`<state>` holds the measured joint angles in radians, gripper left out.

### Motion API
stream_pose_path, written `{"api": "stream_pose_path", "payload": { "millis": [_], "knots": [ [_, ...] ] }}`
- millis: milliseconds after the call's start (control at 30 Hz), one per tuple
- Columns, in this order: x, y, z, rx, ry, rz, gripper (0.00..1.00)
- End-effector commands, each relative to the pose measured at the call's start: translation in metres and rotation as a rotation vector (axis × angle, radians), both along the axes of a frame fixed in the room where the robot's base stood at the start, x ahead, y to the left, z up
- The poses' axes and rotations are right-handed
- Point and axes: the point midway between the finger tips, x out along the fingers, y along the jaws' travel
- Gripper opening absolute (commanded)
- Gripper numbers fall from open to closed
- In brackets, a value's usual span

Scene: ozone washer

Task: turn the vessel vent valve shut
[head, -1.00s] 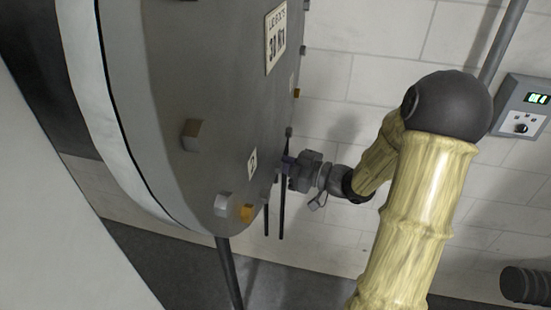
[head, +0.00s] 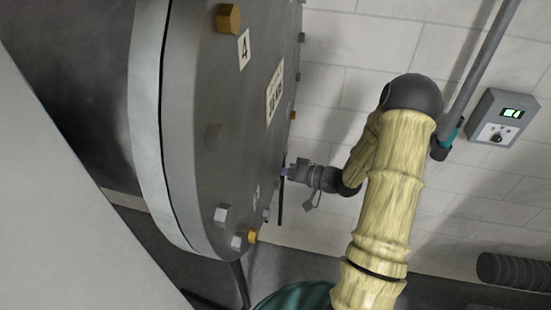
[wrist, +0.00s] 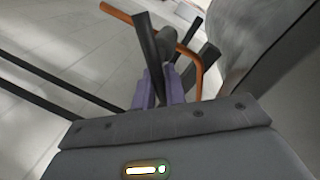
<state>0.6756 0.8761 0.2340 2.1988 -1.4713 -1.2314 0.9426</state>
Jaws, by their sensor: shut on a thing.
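The large grey round vessel door (head: 225,130) fills the left middle of the head view. My gripper (head: 286,172) is at its right edge, small and partly hidden there. In the wrist view its two purple fingers (wrist: 160,82) are shut on a dark flat lever (wrist: 149,45), which I take to be the vent valve handle. The lever stands up between the fingers and widens toward its free end. The valve body is not clearly visible, so I cannot tell the valve's exact angle.
In the wrist view an orange bent pipe (wrist: 196,72) passes close by the fingers, with other dark bars (wrist: 208,54) beside it. Bolts (head: 228,18) stick out of the door. A control box (head: 499,118) and a grey pipe (head: 486,65) are on the right wall.

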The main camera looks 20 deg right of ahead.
Motion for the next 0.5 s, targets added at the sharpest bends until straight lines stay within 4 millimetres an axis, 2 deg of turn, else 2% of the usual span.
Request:
{"api": "stream_pose_path", "payload": {
  "millis": [33, 500],
  "knots": [
    [0.001, -0.001, 0.006, 0.022, 0.038, 0.000, 0.00],
    [0.005, -0.003, -0.006, 0.236, 0.410, -0.002, 0.00]
  ]
}}
